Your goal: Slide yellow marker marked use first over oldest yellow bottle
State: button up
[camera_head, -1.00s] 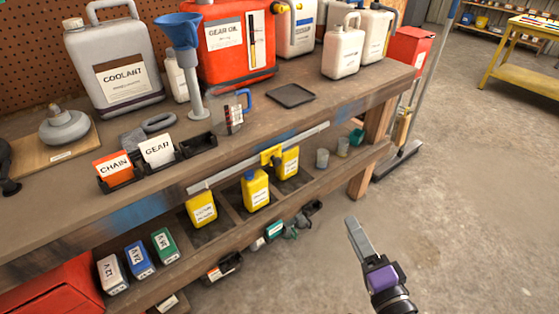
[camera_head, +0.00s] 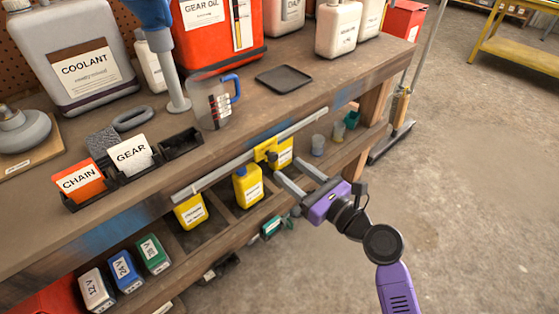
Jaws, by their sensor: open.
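The yellow marker (camera_head: 266,151) sits on a pale rail (camera_head: 218,174) along the front of the workbench, near the right-hand bottle; its lettering is not readable. Three yellow bottles stand in the divided shelf below the rail: a left one (camera_head: 190,212), a middle one (camera_head: 247,188) with a blue cap, and a right one (camera_head: 284,154), partly behind the marker and rail. Their labels are too small to read. My gripper (camera_head: 286,168) is open and empty, fingers pointing up-left, just right of and below the marker, apparently not touching it.
The benchtop holds a coolant jug (camera_head: 75,62), a measuring cup (camera_head: 211,103), a black tray (camera_head: 284,78) and card bins (camera_head: 128,163). Coloured boxes (camera_head: 124,270) stand on the lower left shelf.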

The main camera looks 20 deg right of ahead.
aim_at(275, 158)
jog(key=x, duration=0.5)
grip_shut()
dwell(1.4)
